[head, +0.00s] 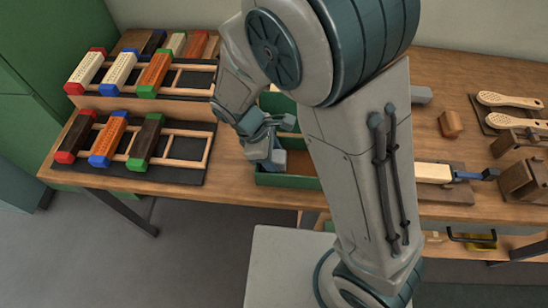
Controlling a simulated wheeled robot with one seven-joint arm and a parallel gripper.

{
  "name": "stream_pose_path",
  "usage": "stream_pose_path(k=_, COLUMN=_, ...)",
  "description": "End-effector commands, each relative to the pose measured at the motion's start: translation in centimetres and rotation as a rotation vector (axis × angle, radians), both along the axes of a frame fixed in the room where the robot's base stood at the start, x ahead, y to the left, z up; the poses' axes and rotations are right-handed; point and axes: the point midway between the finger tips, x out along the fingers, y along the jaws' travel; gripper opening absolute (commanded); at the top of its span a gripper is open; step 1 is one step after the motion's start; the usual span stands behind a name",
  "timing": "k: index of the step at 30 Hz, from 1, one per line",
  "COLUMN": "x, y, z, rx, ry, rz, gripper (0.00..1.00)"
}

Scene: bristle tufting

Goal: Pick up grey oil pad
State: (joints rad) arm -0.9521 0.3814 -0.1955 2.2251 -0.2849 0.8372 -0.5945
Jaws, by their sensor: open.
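My gripper (272,150) hangs over the green open-topped tray (285,181) near the middle of the bench. It is open, though its fingers look small and partly overlap my wrist. A small grey block (421,95) lies on the bench right of my arm, its left side hidden by the arm. It may be the grey oil pad, but I cannot tell for sure. My arm also covers part of the green tray, so its full contents cannot be seen.
Racks of coloured-ended blocks (120,75) (110,140) stand on the left of the wooden bench (228,165). A brown block (450,124), pale brushes (508,100), wooden blocks (520,180) and a blue-handled tool (440,173) lie right of my arm.

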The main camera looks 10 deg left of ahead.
Motion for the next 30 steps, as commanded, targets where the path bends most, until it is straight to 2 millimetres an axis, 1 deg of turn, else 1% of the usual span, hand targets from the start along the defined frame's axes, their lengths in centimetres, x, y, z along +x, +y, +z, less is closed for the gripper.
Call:
stream_pose_path(k=2, x=0.0, y=-0.2, z=-0.3, rx=0.000, ry=0.000, rz=0.000, gripper=0.53)
stream_pose_path(k=8, x=0.0, y=-0.2, z=-0.3, rx=0.001, ry=-0.001, rz=-0.001, gripper=0.53)
stream_pose_path(k=12, x=0.0, y=-0.2, z=-0.3, rx=0.001, ry=0.000, rz=-0.001, gripper=0.18)
stream_pose_path(k=23, x=0.1, y=-0.2, z=-0.1, rx=0.001, ry=-0.001, rz=-0.001, gripper=0.18)
stream_pose_path(k=26, x=0.1, y=-0.1, z=0.4, rx=0.003, ry=-0.002, rz=-0.001, gripper=0.18)
stream_pose_path(k=30, x=0.1, y=-0.1, z=1.8, rx=0.004, ry=-0.003, rz=-0.002, gripper=0.18)
